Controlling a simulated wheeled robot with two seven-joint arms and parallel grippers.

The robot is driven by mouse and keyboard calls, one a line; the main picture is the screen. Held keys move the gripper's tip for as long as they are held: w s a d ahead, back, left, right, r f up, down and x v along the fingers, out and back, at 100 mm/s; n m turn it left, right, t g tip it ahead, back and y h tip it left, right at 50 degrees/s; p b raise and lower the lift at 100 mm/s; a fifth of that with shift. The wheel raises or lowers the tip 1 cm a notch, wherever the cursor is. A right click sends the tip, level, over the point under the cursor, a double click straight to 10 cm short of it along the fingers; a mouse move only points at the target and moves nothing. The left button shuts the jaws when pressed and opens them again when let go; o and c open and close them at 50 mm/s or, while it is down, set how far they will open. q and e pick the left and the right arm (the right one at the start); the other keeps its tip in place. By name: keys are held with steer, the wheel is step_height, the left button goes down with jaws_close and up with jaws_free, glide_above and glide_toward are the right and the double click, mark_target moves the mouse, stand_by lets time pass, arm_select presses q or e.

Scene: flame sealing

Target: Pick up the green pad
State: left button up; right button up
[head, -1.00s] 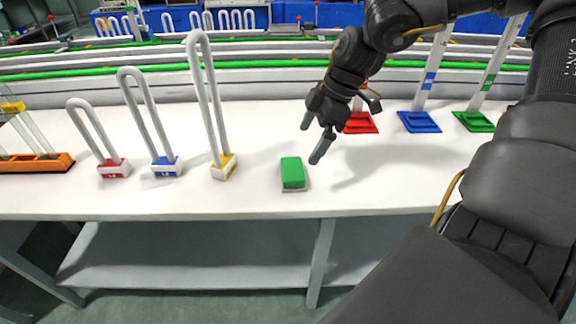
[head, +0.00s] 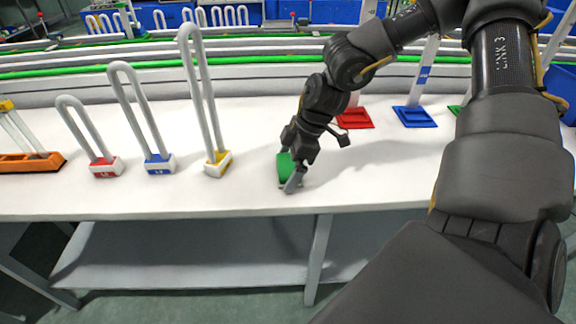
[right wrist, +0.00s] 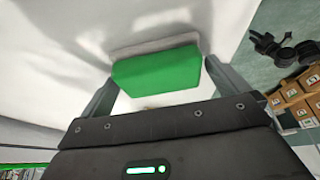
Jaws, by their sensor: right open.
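The green pad (head: 284,166) lies on a pale base on the white table, partly hidden behind my right gripper in the head view. My right gripper (head: 290,182) is down at the pad, with a finger in front of it. In the right wrist view the green pad (right wrist: 157,72) sits between the two spread fingers of the right gripper (right wrist: 157,85). The jaws are open. I cannot tell whether either finger touches the pad. My left gripper is not in view.
Left of the pad on the white table (head: 240,195) stand U-shaped tubes in yellow (head: 218,165), blue (head: 160,164) and red (head: 105,167) bases. An orange holder (head: 30,162) is farther left. Red (head: 355,118) and blue (head: 414,116) stands are behind at right.

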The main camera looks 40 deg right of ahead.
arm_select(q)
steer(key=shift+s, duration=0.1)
arm_select(e)
steer(key=c, duration=0.8)
steer(key=shift+r, duration=0.5)
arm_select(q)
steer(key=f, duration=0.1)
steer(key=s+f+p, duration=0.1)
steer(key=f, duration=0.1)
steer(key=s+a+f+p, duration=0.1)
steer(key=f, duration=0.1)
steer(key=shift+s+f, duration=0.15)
arm_select(e)
step_height(320, 180, up, 27)
steer(key=shift+r, duration=0.1)
steer(key=o, duration=0.4)
steer(key=c, duration=0.3)
steer(key=shift+a, duration=0.1)
